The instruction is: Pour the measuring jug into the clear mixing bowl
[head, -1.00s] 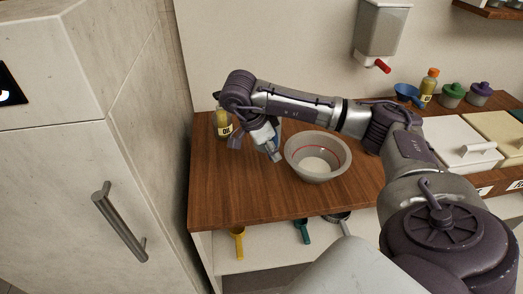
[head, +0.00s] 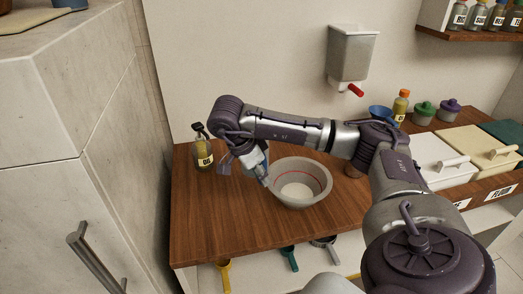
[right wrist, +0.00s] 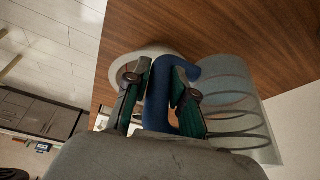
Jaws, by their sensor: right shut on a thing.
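The mixing bowl (head: 317,193), grey and see-through with a red line inside, stands upright on the wooden counter in the head view. Its rim also shows in the right wrist view (right wrist: 122,66). My right gripper (head: 264,180) is at the bowl's left side, pointing down. In the right wrist view, it (right wrist: 160,90) is shut on the blue handle of the measuring jug (right wrist: 235,105), a clear cylinder with ring marks. In the head view, the jug is mostly hidden by the gripper; its tilt and contents cannot be told. My left gripper is not in view.
A labelled oil bottle (head: 204,153) stands left of my wrist. A wall dispenser (head: 352,55) with a red spout hangs behind. Lidded bins (head: 430,160) are at right. Scoops such as a yellow one (head: 224,277) hang below the counter's front edge. The front left counter is clear.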

